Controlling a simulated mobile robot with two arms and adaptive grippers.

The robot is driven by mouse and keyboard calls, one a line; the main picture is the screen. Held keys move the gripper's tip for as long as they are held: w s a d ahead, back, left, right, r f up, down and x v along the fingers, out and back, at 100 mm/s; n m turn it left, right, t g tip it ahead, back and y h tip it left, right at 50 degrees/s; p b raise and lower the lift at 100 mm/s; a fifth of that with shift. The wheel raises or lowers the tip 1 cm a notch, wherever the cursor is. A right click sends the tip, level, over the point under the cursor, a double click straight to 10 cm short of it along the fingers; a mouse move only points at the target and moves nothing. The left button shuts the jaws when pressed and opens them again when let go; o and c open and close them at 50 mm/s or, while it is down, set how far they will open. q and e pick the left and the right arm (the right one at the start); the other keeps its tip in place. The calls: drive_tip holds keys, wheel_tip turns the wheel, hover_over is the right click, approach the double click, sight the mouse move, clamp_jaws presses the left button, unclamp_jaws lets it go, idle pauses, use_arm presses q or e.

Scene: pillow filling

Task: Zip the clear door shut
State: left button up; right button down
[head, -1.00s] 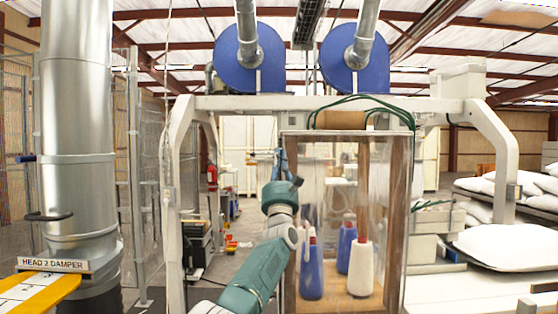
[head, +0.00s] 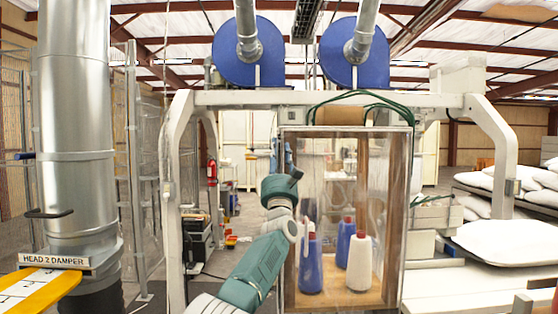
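The clear door (head: 385,200) is a transparent sheet on the front of a wood-framed cabinet (head: 398,215) in the middle of the head view. Blue and white thread cones show through it. My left arm comes up from the bottom, and its gripper (head: 282,150) is at the cabinet's upper left edge. The fingers are small and partly hidden by the wrist, so I cannot tell whether they are open, shut or holding the zip. No zip pull can be made out. My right gripper is not in view.
A large metal duct (head: 75,140) and a yellow damper handle (head: 35,295) are at left. White pillows (head: 510,243) lie on shelves at right.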

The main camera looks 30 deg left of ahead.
use_arm(q)
drive_tip(key=v, duration=1.2)
idle(0.5)
